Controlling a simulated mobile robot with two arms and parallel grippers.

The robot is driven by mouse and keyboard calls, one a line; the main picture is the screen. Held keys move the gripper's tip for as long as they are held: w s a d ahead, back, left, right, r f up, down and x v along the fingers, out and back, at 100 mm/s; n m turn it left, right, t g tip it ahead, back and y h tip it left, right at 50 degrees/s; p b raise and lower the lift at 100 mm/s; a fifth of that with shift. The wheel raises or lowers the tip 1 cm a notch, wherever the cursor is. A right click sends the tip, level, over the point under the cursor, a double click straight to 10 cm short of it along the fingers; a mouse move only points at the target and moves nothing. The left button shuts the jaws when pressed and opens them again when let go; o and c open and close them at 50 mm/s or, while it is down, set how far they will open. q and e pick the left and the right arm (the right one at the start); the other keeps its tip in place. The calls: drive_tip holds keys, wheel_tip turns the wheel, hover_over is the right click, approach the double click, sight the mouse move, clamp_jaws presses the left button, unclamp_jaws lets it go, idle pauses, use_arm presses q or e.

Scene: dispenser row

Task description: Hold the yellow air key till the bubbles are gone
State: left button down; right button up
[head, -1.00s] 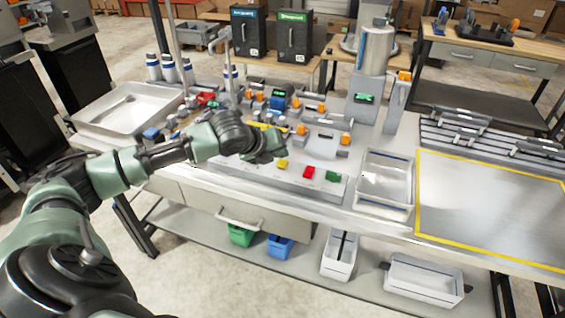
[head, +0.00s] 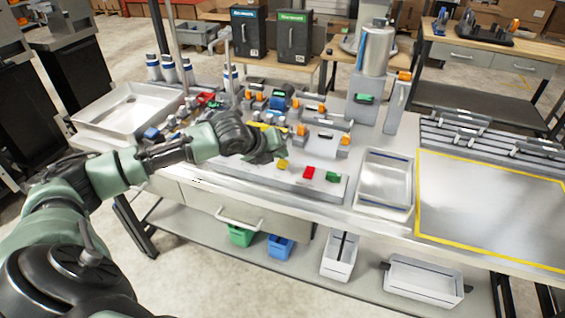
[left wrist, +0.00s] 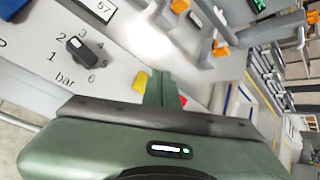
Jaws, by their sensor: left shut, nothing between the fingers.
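The yellow air key (head: 283,166) sits on the front of the grey panel, at the left end of a row with a red key (head: 309,172) and a green key (head: 333,177). My left gripper (head: 278,153) is shut and empty, its tip just above and behind the yellow key. In the left wrist view the yellow key (left wrist: 140,83) shows beside the green finger (left wrist: 163,90); I cannot tell whether they touch. A sliver of the red key (left wrist: 183,101) shows past it. No bubbles can be made out. My right gripper is out of view.
A black dial (left wrist: 76,47) marked in bar and a display (left wrist: 104,7) lie near the gripper. Orange-clipped fittings (head: 301,130) stand behind the keys. A steel tray (head: 385,182) stands to the right, another (head: 130,107) to the left. The yellow-bordered area (head: 495,205) is clear.

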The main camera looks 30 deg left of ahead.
use_arm(q)
drive_tip(key=shift+f, duration=0.15)
idle(0.5)
drive_tip(key=shift+f, duration=0.25)
drive_tip(key=shift+f, duration=0.65)
idle(1.4)
drive_tip(key=shift+r+p, duration=0.1)
drive_tip(key=shift+p, duration=0.25)
idle(4.2)
drive_tip(key=shift+r+p, duration=0.95)
drive_tip(key=shift+p, duration=0.2)
